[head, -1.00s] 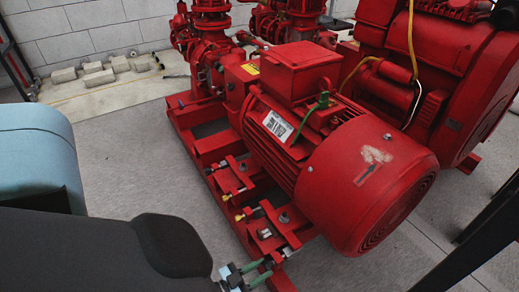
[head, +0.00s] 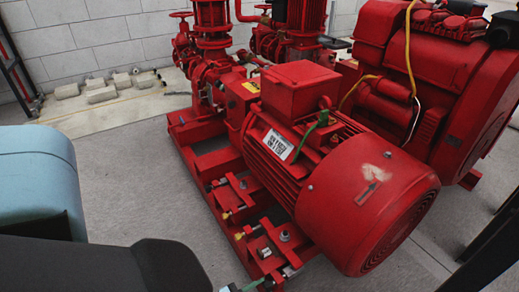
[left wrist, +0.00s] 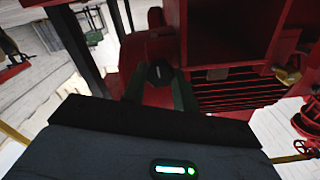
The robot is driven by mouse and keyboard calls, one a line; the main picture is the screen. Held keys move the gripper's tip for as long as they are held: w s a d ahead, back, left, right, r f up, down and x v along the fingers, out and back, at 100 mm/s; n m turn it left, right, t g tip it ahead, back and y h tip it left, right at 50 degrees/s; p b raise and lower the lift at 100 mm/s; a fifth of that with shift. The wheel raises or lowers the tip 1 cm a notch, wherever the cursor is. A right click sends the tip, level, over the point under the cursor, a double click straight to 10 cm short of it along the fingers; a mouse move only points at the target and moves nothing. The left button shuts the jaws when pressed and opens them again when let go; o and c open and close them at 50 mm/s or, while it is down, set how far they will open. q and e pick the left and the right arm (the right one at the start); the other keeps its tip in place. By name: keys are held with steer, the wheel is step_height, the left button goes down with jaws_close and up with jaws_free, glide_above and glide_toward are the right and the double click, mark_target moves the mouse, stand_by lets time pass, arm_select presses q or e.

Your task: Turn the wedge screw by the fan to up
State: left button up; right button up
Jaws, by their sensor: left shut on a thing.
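The red motor (head: 340,185) with its round fan cover (head: 385,220) stands on a red base frame (head: 205,190). The wedge screw by the fan (head: 290,271) sits at the near end of the frame, low in the head view, partly hidden at the bottom edge. My left gripper (left wrist: 158,82) is shut on it; in the left wrist view its two green fingers stand on either side of a dark screw head. In the head view only a green finger tip shows at the bottom edge. The screw's turn angle is not clear. My right gripper is not in view.
Other wedge blocks with yellow-tipped screws (head: 240,236) lie along the frame's left side. Red pumps and pipes (head: 212,45) stand behind, and a second red machine (head: 440,80) is at right. Grey floor (head: 120,180) is clear left of the frame.

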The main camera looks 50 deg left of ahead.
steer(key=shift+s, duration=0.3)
arm_select(q)
steer(key=o, duration=1)
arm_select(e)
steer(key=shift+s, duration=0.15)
arm_select(q)
steer(key=shift+s, duration=0.1)
steer(key=s, duration=0.2)
steer(key=s+p, duration=0.1)
steer(key=s, duration=0.2)
steer(key=s+p, duration=0.1)
steer(key=s, duration=0.1)
steer(key=shift+s+a, duration=0.35)
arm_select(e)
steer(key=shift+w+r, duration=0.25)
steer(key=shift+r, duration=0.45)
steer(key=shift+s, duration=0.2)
